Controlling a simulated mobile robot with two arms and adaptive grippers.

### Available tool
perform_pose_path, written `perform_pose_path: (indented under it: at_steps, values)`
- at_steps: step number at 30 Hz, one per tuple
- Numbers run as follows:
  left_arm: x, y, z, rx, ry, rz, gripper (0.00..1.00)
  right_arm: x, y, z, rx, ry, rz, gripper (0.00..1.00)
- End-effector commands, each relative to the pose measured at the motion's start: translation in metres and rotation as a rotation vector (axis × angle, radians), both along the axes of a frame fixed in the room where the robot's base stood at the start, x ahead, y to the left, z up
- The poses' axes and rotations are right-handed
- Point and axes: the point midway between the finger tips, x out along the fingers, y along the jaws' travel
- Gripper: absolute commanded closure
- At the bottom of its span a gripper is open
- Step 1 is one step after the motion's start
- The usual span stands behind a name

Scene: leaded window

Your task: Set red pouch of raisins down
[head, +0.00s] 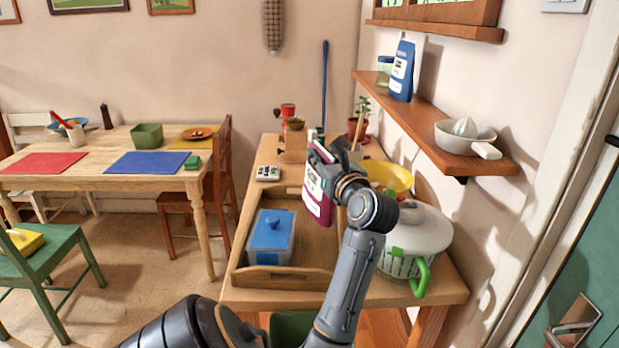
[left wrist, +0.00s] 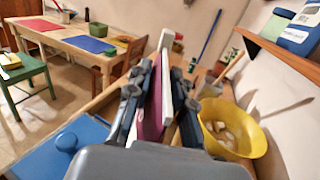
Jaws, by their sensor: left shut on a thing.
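The red pouch of raisins (head: 318,194), dark red with a white label, is upright in my left gripper (head: 334,163). In the head view it shows above the right part of the wooden tray (head: 262,277); I cannot tell its exact height over it. In the left wrist view the pouch (left wrist: 153,112) stands edge-on between the two fingers of my left gripper (left wrist: 158,100), which are shut on it. Part of the pouch is hidden by the fingers. My right gripper is not in view.
A blue-lidded box (head: 270,237) fills the tray's left part. A white-lidded pot with green handles (head: 414,229) and a yellow bowl (head: 391,176) stand to the right. A wooden shelf (head: 434,122) overhangs the right side. A white remote-like block (head: 268,173) lies behind the tray.

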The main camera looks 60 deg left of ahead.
Motion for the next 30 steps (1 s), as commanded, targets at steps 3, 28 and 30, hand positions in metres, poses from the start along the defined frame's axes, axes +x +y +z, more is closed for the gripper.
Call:
perform_pose_path:
  at_steps: [3,28,30]
  values:
    - [0.01,0.016,-0.024,0.002,0.006,0.001,1.0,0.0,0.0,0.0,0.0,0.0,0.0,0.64]
    - [0.026,0.04,-0.087,0.002,-0.003,0.001,1.0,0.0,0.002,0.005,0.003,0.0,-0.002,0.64]
    - [0.027,0.04,-0.088,0.002,-0.003,0.001,1.0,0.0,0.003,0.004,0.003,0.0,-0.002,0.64]
